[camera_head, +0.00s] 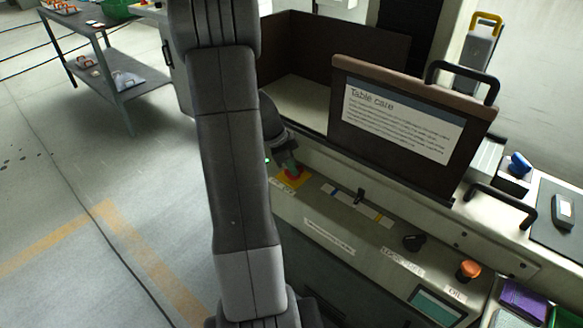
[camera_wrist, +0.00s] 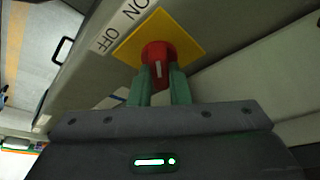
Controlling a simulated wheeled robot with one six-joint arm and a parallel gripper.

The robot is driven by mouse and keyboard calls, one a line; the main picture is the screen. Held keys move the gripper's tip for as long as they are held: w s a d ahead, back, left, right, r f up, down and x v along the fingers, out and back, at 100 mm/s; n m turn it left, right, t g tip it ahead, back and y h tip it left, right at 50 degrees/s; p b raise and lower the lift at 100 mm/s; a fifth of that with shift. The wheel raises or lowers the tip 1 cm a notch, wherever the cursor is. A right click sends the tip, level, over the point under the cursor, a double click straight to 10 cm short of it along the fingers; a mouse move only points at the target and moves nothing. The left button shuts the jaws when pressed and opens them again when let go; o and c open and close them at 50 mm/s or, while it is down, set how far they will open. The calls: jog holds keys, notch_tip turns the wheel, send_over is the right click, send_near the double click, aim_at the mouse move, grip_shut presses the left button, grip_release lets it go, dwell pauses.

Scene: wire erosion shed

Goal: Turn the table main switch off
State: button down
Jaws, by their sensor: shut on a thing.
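The table main switch is a red knob (camera_wrist: 158,52) on a yellow square plate (camera_wrist: 190,35), with a white mark on the knob. An ON/OFF label (camera_wrist: 121,24) is beside the plate. The knob's white mark runs along the gripper's direction in the wrist view; which label it points to I cannot tell. My gripper (camera_wrist: 160,75) is shut on the red knob, one green finger on each side. In the head view the yellow plate (camera_head: 291,178) shows beside my arm, with my gripper (camera_head: 291,168) over it and the knob mostly hidden.
The panel also carries a small black lever (camera_head: 359,196), a black knob (camera_head: 413,242), an orange button (camera_head: 468,269) and a screen (camera_head: 436,305). A brown guard with a "Table care" sign (camera_head: 402,120) stands behind. The floor at left is open, with a grey table (camera_head: 110,60) farther back.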

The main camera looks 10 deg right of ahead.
jog(key=n+b, duration=0.2)
jog(key=b, duration=0.1)
jog(key=shift+s+f+t, duration=0.1)
jog(key=shift+f+t, duration=0.2)
jog(key=shift+t, duration=0.1)
jog(key=shift+r+n+t+b, duration=0.1)
jog(key=shift+n+t+b, duration=0.3)
jog(key=shift+n+b, duration=0.55)
jog(key=n, duration=0.1)
jog(key=n+t+b, duration=0.1)
jog(key=n, duration=0.1)
jog(key=n+y, duration=0.1)
jog(key=shift+s+d+r+n, duration=0.1)
jog(key=shift+s+r+n, duration=0.05)
jog(key=shift+r+n, duration=0.15)
jog(key=n+p, duration=0.1)
jog(key=n, duration=0.1)
jog(key=n+t+y+p, duration=0.1)
jog(key=n, duration=0.1)
jog(key=shift+d+r+t, duration=0.1)
jog(key=shift+r+t, duration=0.05)
jog(key=shift+t, duration=0.15)
jog(key=shift+n+y+p, duration=0.9)
jog(key=shift+n+p, duration=0.7)
jog(key=shift+n, duration=0.45)
jog(key=shift+f, duration=0.2)
jog(key=c, duration=1.4)
grip_release()
jog(key=shift+o, duration=0.2)
